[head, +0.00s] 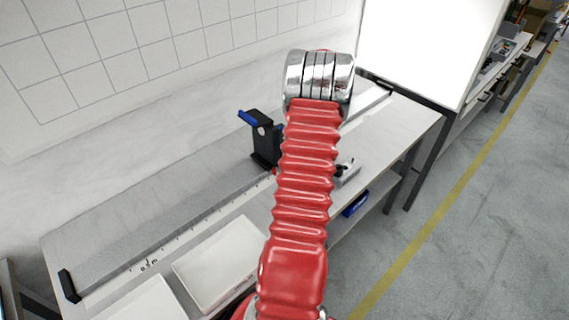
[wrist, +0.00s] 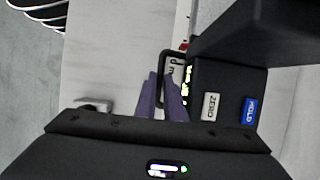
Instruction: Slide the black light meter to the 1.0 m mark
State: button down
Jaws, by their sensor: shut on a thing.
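In the wrist view the black light meter (wrist: 225,80) shows a white ZERO button, a blue HOLD button and a small lit display. A black loop handle stands out from its left side. My gripper (wrist: 162,78) has its two purple fingers shut on this handle. In the head view my red arm hides the gripper. A black upright (head: 262,140) with a blue top and a pale round spot stands on the rail, left of my arm; I cannot tell whether it belongs to the meter. The rail (head: 175,222) carries a scale, with a 0.5 m label near its left end.
White trays (head: 222,262) lie on the bench in front of the rail. A small grey metal piece (head: 347,172) sits just right of my arm. A bright white panel (head: 425,45) stands beyond the bench's far end. The floor at the right is clear.

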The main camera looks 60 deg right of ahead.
jog(key=shift+s+d+r, duration=0.1)
jog(key=shift+s+d, duration=0.1)
jog(key=shift+d, duration=0.55)
jog(key=shift+s+d, duration=0.15)
jog(key=shift+d, duration=0.6)
jog(key=c, duration=2.1)
grip_release()
jog(key=shift+o, duration=1.3)
jog(key=shift+a, duration=0.1)
jog(key=shift+s, duration=0.1)
jog(key=v, duration=1.3)
jog(key=shift+r, duration=0.25)
jog(key=shift+s, duration=0.1)
